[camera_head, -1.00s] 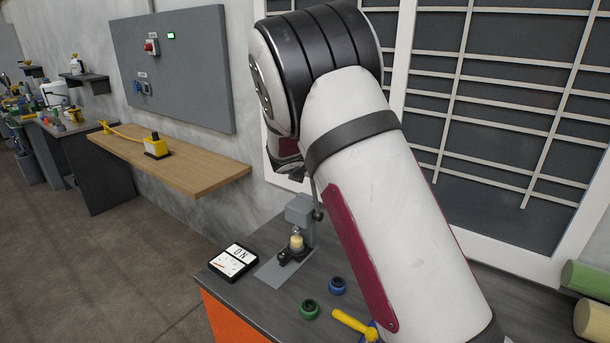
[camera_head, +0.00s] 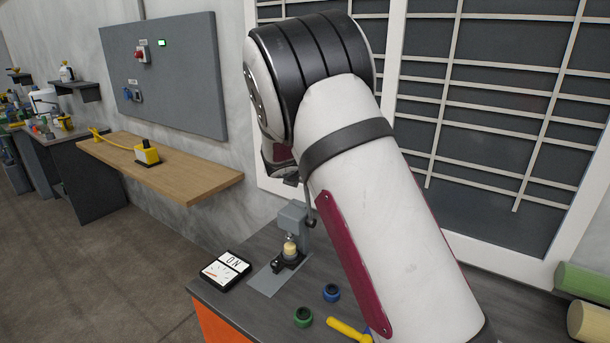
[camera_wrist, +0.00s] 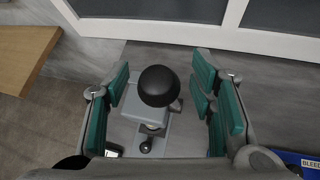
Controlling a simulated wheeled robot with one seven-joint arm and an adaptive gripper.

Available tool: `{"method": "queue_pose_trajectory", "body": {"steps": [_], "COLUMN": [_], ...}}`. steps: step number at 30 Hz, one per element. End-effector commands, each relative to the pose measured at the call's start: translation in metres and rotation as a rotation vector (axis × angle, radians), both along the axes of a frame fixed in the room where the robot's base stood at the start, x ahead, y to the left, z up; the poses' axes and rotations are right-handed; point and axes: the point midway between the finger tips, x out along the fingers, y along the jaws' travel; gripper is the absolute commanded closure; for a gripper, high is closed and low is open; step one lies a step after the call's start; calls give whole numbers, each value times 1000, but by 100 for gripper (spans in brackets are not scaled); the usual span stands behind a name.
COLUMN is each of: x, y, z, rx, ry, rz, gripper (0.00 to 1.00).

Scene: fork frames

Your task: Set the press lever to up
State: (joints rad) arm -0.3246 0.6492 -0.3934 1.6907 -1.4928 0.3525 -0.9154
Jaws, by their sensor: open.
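The press (camera_head: 291,217) is a small grey upright stand on a flat plate on the dark bench. Its lever (camera_head: 309,204) is a thin dark rod rising from a pivot at the press's right side; its upper end is hidden behind my arm. In the wrist view the lever's black ball knob (camera_wrist: 158,86) appears large, above the grey press head (camera_wrist: 132,102). My gripper (camera_wrist: 162,78) is open, its green-padded fingers left and right of the knob with gaps on both sides. In the head view my gripper is mostly hidden by my arm.
A green ring (camera_head: 303,317), a blue ring (camera_head: 331,292) and a yellow-handled tool (camera_head: 347,329) lie in front. A slatted panel stands behind. A wooden shelf (camera_head: 190,184) is at left.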

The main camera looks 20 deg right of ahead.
Motion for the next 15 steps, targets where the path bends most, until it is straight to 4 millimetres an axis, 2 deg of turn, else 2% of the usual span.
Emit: {"method": "queue_pose_trajectory", "body": {"steps": [5,15], "x": [-7,-51], "y": [6,37], "z": [6,43], "rx": [1,3], "ry": [0,-3], "rz": [2,2], "gripper": [50,50]}}
